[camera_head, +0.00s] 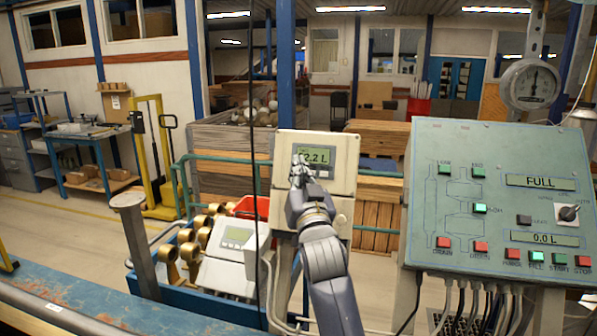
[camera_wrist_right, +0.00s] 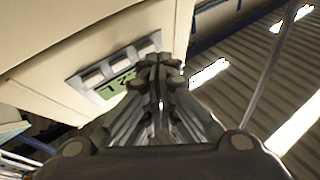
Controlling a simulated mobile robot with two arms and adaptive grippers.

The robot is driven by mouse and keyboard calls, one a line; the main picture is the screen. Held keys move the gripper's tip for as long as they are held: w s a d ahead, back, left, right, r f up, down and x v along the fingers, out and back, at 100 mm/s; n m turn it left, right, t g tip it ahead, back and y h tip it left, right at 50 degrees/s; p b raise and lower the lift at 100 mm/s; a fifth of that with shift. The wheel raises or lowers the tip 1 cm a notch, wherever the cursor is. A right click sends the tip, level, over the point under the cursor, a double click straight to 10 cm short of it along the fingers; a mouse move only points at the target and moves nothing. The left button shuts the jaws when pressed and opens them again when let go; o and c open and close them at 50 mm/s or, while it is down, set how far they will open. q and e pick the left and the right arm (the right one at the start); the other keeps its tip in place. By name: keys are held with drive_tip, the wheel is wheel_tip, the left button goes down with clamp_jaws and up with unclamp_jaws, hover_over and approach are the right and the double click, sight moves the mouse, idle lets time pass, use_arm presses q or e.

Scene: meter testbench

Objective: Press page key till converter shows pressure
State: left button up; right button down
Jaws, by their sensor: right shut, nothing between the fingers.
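The converter (camera_head: 343,147) is a beige box with a small green display that reads about "2.2 L", its first character partly hard to read. In the right wrist view the converter (camera_wrist_right: 150,22) fills the upper left. Its display (camera_wrist_right: 115,88) sits beside a row of grey keys (camera_wrist_right: 117,65). My right gripper (camera_head: 297,172) is shut and empty, its tips in front of the key row below the display. In the wrist view its tips (camera_wrist_right: 158,62) overlap the end of this row; I cannot tell whether they touch a key. The key labels are not readable. My left gripper is not in view.
A green control panel (camera_head: 430,215) with lit buttons and displays "FULL" and "0.0 L" stands at right. A round gauge (camera_head: 530,84) is above it.

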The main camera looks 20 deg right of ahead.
drive_tip(key=shift+s+a+r, duration=0.15)
drive_tip(key=shift+s+a, duration=0.1)
drive_tip(key=shift+s, duration=0.15)
drive_tip(key=shift+w, duration=0.1)
idle(0.3)
drive_tip(key=shift+w+d, duration=0.25)
drive_tip(key=shift+w+d+f, duration=0.2)
drive_tip(key=shift+w+f, duration=0.05)
drive_tip(key=shift+w, duration=0.05)
idle(0.9)
drive_tip(key=shift+s+a+p, duration=0.1)
drive_tip(key=shift+p, duration=0.2)
drive_tip(key=shift+s+a+r+p, duration=0.25)
drive_tip(key=shift+s+a+p, duration=0.1)
drive_tip(key=shift+s, duration=0.2)
